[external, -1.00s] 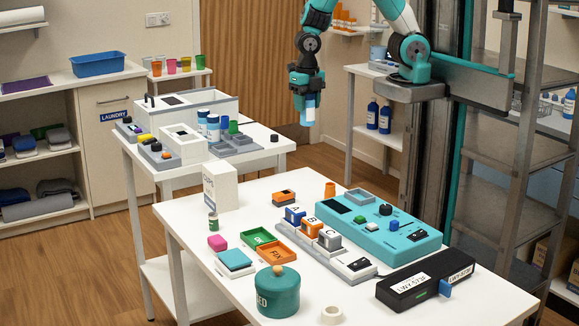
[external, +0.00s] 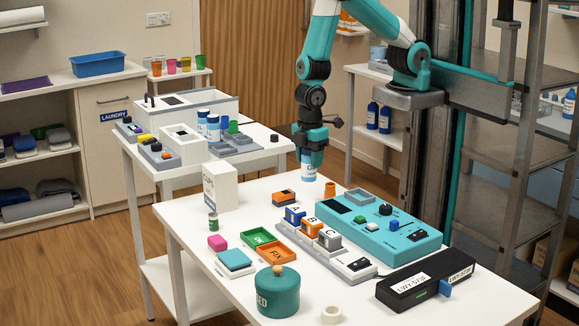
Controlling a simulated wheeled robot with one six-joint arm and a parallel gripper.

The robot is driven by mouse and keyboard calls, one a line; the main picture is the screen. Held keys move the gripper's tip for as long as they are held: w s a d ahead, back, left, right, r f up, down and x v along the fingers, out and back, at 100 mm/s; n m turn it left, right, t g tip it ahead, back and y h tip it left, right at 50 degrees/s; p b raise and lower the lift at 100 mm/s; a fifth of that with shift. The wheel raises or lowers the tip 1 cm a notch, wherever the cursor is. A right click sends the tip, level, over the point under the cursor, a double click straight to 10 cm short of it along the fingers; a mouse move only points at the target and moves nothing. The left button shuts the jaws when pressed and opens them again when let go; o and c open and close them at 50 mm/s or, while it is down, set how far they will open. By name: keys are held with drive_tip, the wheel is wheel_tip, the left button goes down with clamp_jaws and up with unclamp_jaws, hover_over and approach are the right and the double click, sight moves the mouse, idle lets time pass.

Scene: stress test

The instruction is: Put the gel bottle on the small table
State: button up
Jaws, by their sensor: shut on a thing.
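My gripper (external: 310,157) points straight down and is shut on a small white bottle with blue on it (external: 309,173), which I take to be the gel bottle. The fingers hide its upper part. The bottle hangs near the back edge of the front white table (external: 262,190); I cannot tell whether its base touches the tabletop. Several white tables are in view, and I cannot tell for sure which is the small one. A narrow one with coloured cups (external: 172,67) stands at the back left.
An orange cup (external: 330,189), an orange-and-dark block (external: 284,197) and a teal control box (external: 390,228) stand close to the held bottle. A white box (external: 220,187) is to its left. A metal rack (external: 515,150) stands at right. Some bare tabletop lies between the white box and the orange block.

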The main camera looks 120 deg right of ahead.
drive_tip(key=shift+w+a+f+m, duration=0.2)
drive_tip(key=shift+a+f+m, duration=0.7)
drive_tip(key=shift+m, duration=0.4)
drive_tip(key=w+a+r+n+b, duration=0.1)
drive_tip(key=w+a+r+b, duration=0.2)
drive_tip(key=r, duration=0.4)
drive_tip(key=w+a+r+n+b, duration=0.1)
drive_tip(key=w+r+b, duration=0.2)
drive_tip(key=r+b, duration=0.35)
drive_tip(key=f+p, duration=0.1)
drive_tip(key=f, duration=0.8)
drive_tip(key=f+p, duration=0.2)
drive_tip(key=f, duration=0.7)
drive_tip(key=shift+s+a+f, duration=0.2)
drive_tip(key=shift+f, duration=0.2)
